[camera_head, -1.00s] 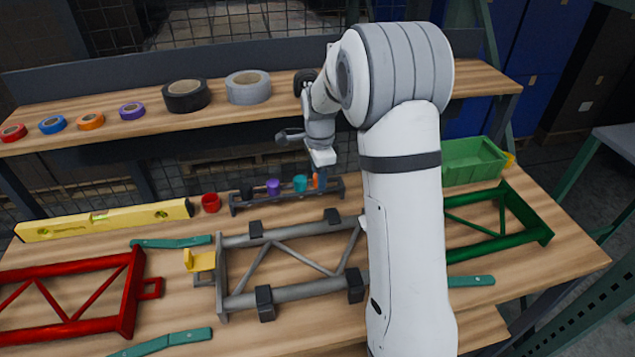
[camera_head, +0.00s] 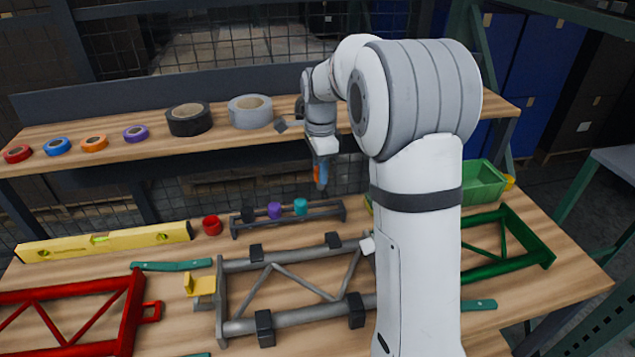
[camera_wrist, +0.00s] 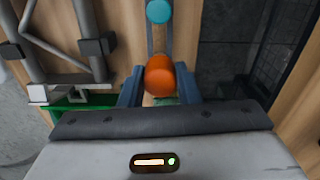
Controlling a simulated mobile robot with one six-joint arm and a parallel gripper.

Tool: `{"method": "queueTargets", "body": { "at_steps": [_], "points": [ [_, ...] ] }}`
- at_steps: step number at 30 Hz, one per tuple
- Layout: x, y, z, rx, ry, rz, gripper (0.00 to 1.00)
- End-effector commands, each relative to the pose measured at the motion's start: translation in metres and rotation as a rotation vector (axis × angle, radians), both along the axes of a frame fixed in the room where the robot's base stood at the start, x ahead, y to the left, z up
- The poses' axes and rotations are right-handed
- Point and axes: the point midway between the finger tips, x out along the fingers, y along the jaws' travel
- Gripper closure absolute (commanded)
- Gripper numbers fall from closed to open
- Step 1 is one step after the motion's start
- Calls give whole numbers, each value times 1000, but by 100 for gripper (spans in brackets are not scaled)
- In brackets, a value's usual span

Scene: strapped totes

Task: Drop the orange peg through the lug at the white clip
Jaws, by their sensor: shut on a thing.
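My gripper (camera_head: 321,180) is shut on the orange peg (camera_head: 317,173) and holds it upright in the air above the peg rack. In the wrist view, the orange peg (camera_wrist: 160,75) sits between the two blue-grey fingers. The white clip (camera_head: 367,246) is at the right end of the grey frame (camera_head: 300,326), partly hidden by my arm. A white part, likely the clip, shows at the left of the wrist view (camera_wrist: 38,94), with a small grey loop beside it (camera_wrist: 76,92) next to the green frame.
The dark rack (camera_head: 325,212) holds a black peg (camera_head: 247,213), a purple peg (camera_head: 274,210) and a teal peg (camera_head: 300,206).

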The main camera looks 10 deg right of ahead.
Motion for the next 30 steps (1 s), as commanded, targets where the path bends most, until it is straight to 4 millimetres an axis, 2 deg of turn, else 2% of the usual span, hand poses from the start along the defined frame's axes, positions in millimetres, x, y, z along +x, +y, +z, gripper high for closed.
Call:
{"method": "queueTargets", "body": {
  "at_steps": [6,18,30],
  "points": [
    [0,0,24,0,0,0,98],
    [0,0,54,0,0,-1,98],
    [0,0,54,0,0,-1,98]
  ]
}}
